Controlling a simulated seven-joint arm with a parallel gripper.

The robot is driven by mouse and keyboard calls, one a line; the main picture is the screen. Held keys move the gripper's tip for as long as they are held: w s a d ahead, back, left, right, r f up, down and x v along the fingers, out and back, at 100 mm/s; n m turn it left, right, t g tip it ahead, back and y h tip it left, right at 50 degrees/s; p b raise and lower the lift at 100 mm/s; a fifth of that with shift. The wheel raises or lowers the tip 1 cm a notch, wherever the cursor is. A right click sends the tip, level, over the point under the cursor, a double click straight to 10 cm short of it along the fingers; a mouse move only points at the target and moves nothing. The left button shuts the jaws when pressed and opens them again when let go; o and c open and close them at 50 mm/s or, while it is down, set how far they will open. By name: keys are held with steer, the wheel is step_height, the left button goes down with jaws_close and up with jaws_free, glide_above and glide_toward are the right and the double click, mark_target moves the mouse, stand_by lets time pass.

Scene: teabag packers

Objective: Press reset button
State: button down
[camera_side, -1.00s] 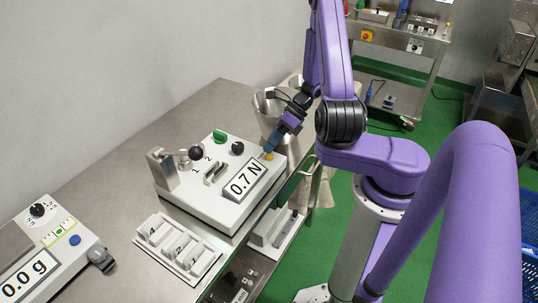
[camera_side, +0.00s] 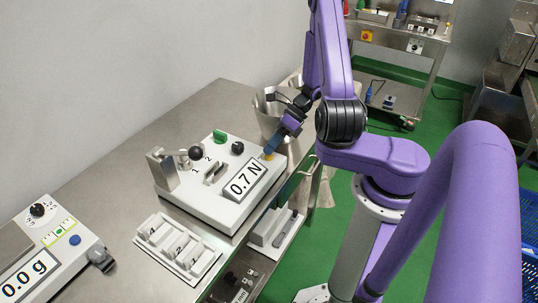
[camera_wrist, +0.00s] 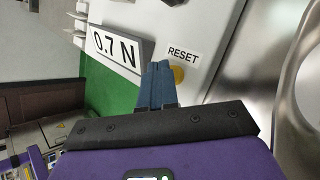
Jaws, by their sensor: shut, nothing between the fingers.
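The reset button is a round yellow button (camera_wrist: 178,75) below the printed word RESET in the wrist view. In the side view the yellow button (camera_side: 269,157) shows at the right edge of the white tester (camera_side: 212,213), partly behind my fingertips. My gripper (camera_side: 268,150) is shut and empty, its blue fingers pointing down at the button. In the wrist view my gripper (camera_wrist: 156,68) shows its fingertips close beside the button, on its left. I cannot tell whether they touch it. The tester's display (camera_side: 244,181) reads 0.7 N.
A white tray of numbered blocks (camera_side: 178,248) lies in front. A scale (camera_side: 50,255) reading 0.0 g is at the lower left. A metal funnel (camera_side: 268,112) stands close behind my gripper.

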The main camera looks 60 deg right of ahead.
steer(key=shift+f, duration=0.25)
steer(key=shift+r, duration=0.15)
stand_by(0.5)
steer(key=shift+r, duration=0.8)
steer(key=shift+r, duration=2.5)
